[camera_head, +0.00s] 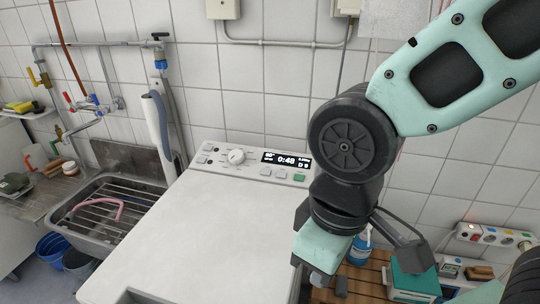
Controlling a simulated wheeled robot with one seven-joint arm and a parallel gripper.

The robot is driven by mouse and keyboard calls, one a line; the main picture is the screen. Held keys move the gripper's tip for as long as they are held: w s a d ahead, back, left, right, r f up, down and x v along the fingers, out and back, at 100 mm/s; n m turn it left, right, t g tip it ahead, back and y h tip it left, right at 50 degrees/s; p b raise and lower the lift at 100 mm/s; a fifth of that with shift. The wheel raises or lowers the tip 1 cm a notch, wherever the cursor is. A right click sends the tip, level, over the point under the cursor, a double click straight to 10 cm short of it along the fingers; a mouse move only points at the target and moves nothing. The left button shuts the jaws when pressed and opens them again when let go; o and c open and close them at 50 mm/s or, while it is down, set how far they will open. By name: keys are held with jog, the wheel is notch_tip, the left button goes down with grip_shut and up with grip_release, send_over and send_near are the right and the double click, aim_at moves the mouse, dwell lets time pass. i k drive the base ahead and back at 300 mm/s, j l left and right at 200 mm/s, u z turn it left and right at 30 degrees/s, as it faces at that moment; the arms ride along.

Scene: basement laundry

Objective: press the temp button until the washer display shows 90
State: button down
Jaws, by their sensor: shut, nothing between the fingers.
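The white washer (190,240) stands in the middle, its control panel along the back edge. The lit display (287,160) reads 0:48 in large digits; the small text beside it is too small to read surely. Left of it is a round dial (236,156). Pale buttons sit below the display and at the panel's left end, with a green button (299,178) at the right. I cannot read which one is the temp button. My gripper (328,282) points down, shut and empty, beyond the washer's right side and nearer than the panel, touching no button.
A metal sink (110,215) with a rack and pink hose lies left of the washer. A wooden slatted surface (365,278) with a blue bottle (360,246) and a teal box (415,280) is at right. A power strip (490,236) is on the wall. The space above the washer top is clear.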

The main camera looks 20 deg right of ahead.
aim_at(266, 172)
jog(key=k+j+z, duration=0.15)
jog(key=j, duration=0.2)
jog(key=k+j+z, duration=0.15)
jog(key=j, duration=0.2)
jog(key=k+j+z, duration=0.15)
jog(key=j+z, duration=0.45)
jog(key=j, duration=0.95)
jog(key=i+j+z, duration=0.15)
jog(key=j, duration=0.15)
